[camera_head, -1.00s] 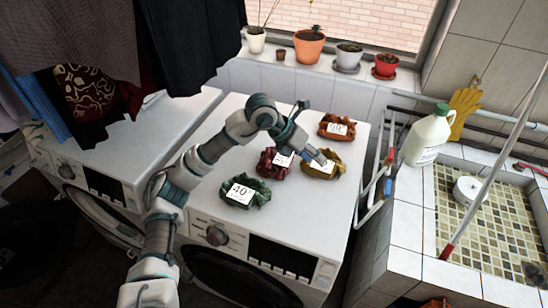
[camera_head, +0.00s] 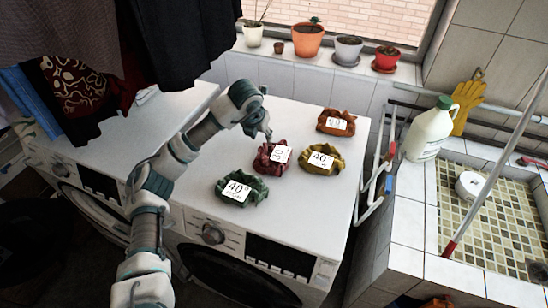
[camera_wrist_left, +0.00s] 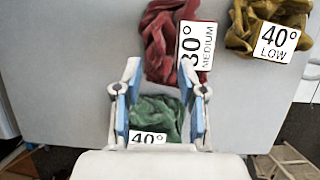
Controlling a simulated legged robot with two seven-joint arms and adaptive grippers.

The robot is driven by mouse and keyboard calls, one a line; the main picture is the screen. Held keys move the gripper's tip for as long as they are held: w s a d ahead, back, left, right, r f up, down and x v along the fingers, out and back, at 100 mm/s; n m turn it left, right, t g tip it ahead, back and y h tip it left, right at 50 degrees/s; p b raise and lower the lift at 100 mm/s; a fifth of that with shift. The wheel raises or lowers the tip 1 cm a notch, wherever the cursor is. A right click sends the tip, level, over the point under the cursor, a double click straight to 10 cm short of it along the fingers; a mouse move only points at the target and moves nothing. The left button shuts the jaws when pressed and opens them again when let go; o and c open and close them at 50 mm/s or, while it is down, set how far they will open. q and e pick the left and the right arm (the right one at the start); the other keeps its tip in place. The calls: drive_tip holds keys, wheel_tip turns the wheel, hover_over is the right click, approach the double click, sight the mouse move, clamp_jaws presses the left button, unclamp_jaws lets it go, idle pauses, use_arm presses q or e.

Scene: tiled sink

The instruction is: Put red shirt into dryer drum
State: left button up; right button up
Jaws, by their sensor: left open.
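The red shirt (camera_head: 263,164) lies crumpled on the white machine top (camera_head: 310,215), with a white label on it. It also shows in the left wrist view (camera_wrist_left: 157,50), where the label reads 30° MEDIUM. My left gripper (camera_head: 266,137) is above the machine top, close to the red shirt's far side in the head view. In the left wrist view its two blue-padded fingers (camera_wrist_left: 163,105) are apart and empty, with the red shirt just beyond the tips. A dark round door (camera_head: 225,275) is on the machine's front. Which machine is the dryer is unclear.
A green cloth (camera_head: 255,191), a yellow cloth (camera_head: 322,167) and an orange-brown cloth (camera_head: 330,128), all labelled, lie around the red shirt. Another white machine (camera_head: 130,125) stands left, under hanging clothes (camera_head: 185,40). Potted plants line the sill; the tiled sink is right.

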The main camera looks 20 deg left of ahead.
sight(264, 144)
use_arm(q)
drive_tip(key=x, duration=0.5)
drive_tip(key=shift+a+f, duration=0.35)
drive_tip(key=shift+f, duration=0.05)
drive_tip(key=shift+d+r, duration=0.1)
drive_tip(key=shift+d, duration=0.25)
clamp_jaws()
